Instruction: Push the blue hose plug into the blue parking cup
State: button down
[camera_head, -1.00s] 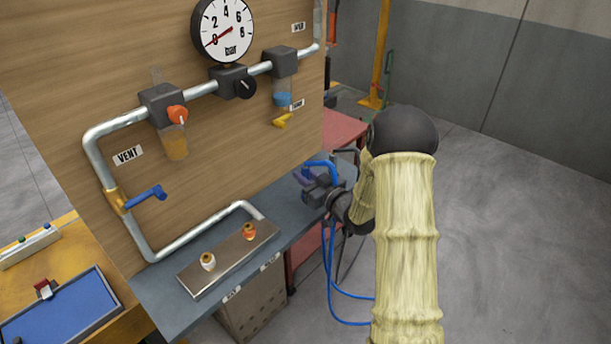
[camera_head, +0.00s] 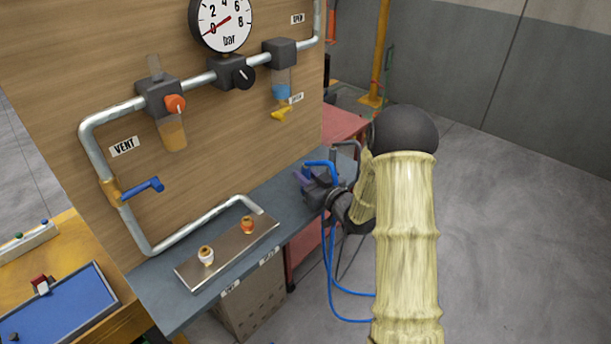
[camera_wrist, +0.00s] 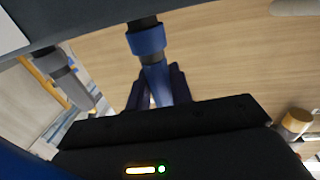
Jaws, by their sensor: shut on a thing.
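My gripper (camera_head: 314,184) is at the far end of the bench, beside the board's right edge, partly hidden by my arm. In the wrist view my gripper's dark fingers (camera_wrist: 158,88) are closed around a blue piece, the blue hose plug (camera_wrist: 154,80). A blue collar (camera_wrist: 147,40) on a dark stem lies in line with it, against a dark surface. I cannot tell for sure whether this collar is the blue parking cup or how deep the plug sits. A blue hose (camera_head: 322,165) loops over my gripper and hangs below the bench.
A grey curved pipe or hose (camera_head: 347,148) stands just behind my gripper. The board (camera_head: 200,120) with pipes, gauge (camera_head: 221,22) and valves rises to the left. A metal plate (camera_head: 228,256) with two small fittings lies on the bench. Open floor is at the right.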

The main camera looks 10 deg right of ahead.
dwell(0.3)
jog(key=c, duration=1.2)
grip_release()
jog(key=shift+o, duration=0.2)
jog(key=b+v, duration=0.2)
jog(key=v, duration=1.5)
jog(key=shift+s, duration=0.2)
jog(key=shift+w, duration=0.1)
